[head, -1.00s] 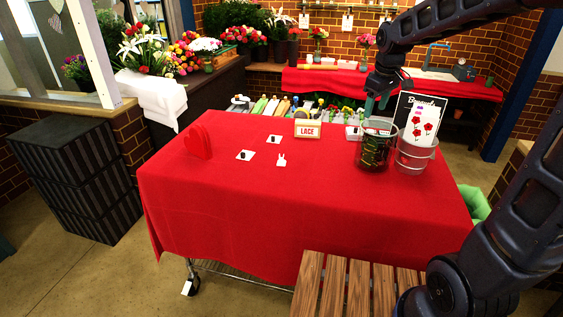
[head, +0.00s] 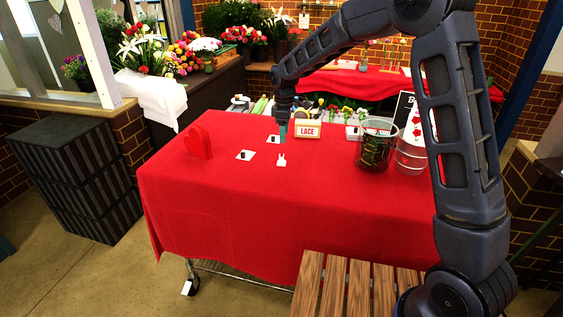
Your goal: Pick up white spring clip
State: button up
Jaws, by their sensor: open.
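The white spring clip (head: 281,161) lies on the red-covered table (head: 230,210), a little left of the table's middle. It is small, with two short prongs pointing toward the back. My gripper (head: 283,140) hangs pointing down just above and slightly behind the clip, with teal fingertips. It is open and nothing shows between the fingers. The fingertips look apart from the clip, though the exact height is hard to tell. My gripper partly covers a small white card with a dark item (head: 272,139) behind it.
Another white card with a dark item (head: 245,155) lies left of the clip. A red heart (head: 198,142) stands at the left. A LACE sign (head: 307,129) stands behind, and a dark wire basket (head: 375,148) is at the right. The front of the table is clear.

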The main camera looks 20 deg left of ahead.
aim_at(282, 155)
jog(key=f, duration=0.5)
jog(key=shift+a+f, duration=0.2)
jog(key=shift+f, duration=0.2)
jog(key=shift+s+a+f, duration=0.1)
jog(key=shift+s+f, duration=0.05)
jog(key=shift+f, duration=1.2)
jog(key=shift+s+a+f, duration=0.1)
jog(key=shift+f, duration=1.2)
jog(key=shift+c, duration=0.3)
jog(key=c, duration=1)
